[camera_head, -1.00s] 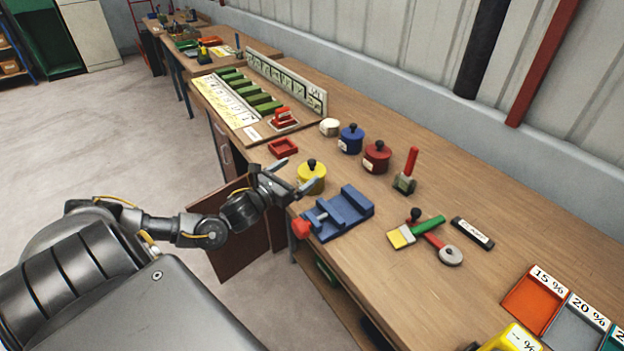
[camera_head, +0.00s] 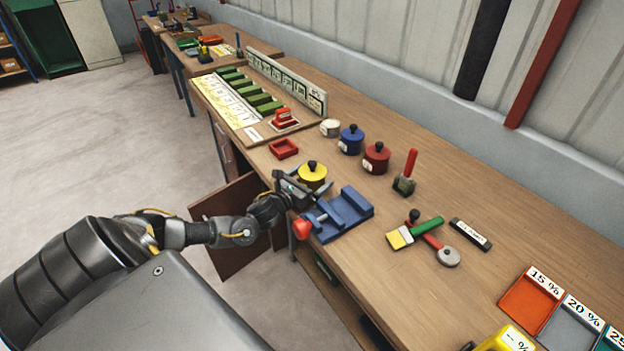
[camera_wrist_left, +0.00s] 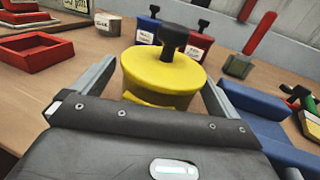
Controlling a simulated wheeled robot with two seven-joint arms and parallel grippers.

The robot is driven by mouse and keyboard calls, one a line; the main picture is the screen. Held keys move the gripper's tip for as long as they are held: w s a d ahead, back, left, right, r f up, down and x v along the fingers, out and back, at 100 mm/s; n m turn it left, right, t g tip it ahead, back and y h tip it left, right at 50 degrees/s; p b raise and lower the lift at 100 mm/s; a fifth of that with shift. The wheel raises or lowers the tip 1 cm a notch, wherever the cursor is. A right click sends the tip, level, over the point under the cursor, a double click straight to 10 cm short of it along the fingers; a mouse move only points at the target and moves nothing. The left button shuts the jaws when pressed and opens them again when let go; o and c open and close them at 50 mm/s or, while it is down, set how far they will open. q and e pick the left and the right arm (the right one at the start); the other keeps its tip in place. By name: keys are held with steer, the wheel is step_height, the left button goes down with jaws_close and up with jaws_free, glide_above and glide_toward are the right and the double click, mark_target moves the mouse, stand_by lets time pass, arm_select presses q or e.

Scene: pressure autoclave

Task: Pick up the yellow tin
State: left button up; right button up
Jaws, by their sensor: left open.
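The yellow tin (camera_head: 313,174) stands upright on the workbench, with a flat round lid and a black knob. My left gripper (camera_head: 302,187) is at the bench's front edge, right at the tin. In the left wrist view the yellow tin (camera_wrist_left: 165,75) sits between the two open fingers of my left gripper (camera_wrist_left: 155,85), one on each side. I cannot tell whether either finger touches it. The tin's lower part is hidden behind the gripper body. My right gripper is not in view.
A blue vise (camera_head: 343,215) stands close to the right of the gripper. A red tray (camera_head: 284,148) lies to the left of the tin. A blue tin (camera_head: 351,140) and a red tin (camera_head: 376,158) stand behind it. An open cabinet door (camera_head: 228,215) hangs below the bench edge.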

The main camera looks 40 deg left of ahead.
arm_select(q)
steer(key=shift+w, duration=0.4)
steer(key=c, duration=1.4)
steer(key=shift+r, duration=0.1)
steer(key=shift+c, duration=0.3)
steer(key=shift+r, duration=0.1)
